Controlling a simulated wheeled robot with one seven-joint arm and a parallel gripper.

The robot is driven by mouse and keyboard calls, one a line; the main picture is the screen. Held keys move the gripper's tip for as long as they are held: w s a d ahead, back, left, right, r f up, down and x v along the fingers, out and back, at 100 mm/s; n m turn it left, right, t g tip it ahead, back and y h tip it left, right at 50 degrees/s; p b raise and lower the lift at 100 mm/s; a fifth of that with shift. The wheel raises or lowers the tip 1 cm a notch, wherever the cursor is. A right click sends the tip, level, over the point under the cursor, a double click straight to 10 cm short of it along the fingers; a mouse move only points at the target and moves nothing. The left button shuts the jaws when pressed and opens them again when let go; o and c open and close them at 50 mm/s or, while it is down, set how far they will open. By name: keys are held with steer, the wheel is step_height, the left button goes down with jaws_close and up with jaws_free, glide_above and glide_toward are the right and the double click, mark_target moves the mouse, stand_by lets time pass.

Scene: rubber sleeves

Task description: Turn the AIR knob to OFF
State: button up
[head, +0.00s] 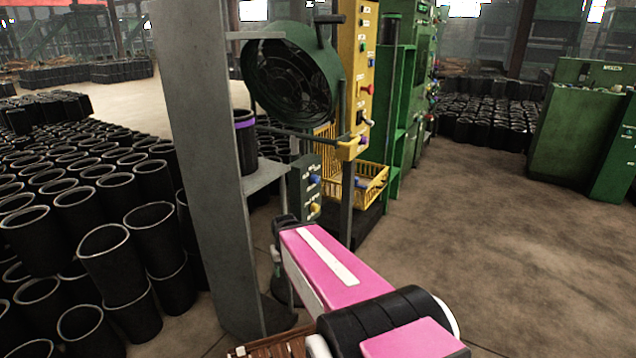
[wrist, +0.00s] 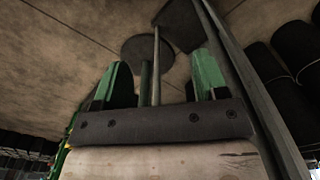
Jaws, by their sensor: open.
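A small grey-green control box (head: 307,187) on a post carries a blue knob (head: 314,180) and a yellow knob (head: 315,208). Its lettering is too small to read, so I cannot tell which knob is AIR or where it points. A tall yellow panel (head: 357,75) behind it also carries several knobs, including a red one (head: 366,90). In the wrist view my gripper (wrist: 160,76) is open, with green fingers apart and no knob visible between them. In the head view my pink arm reaches toward the area below the box, and the fingertips cannot be made out.
A grey column (head: 208,150) stands left of the box, with a shelf. A large fan (head: 292,75) and a yellow basket (head: 372,186) are close behind. Stacked black sleeves (head: 110,250) fill the left. In the wrist view a thin post (wrist: 156,65) stands beyond the fingers. Floor is open right.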

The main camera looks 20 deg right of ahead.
steer(key=shift+o, duration=0.2)
steer(key=w+d+m+t+y, duration=0.1)
steer(key=w+d+m+y, duration=0.1)
steer(key=w+m+y, duration=0.4)
steer(key=m+t+y, duration=0.5)
steer(key=m+t, duration=0.8)
steer(key=m, duration=0.9)
glide_toward(318, 180)
steer(key=x, duration=1)
steer(key=shift+r, duration=0.1)
steer(key=c, duration=0.9)
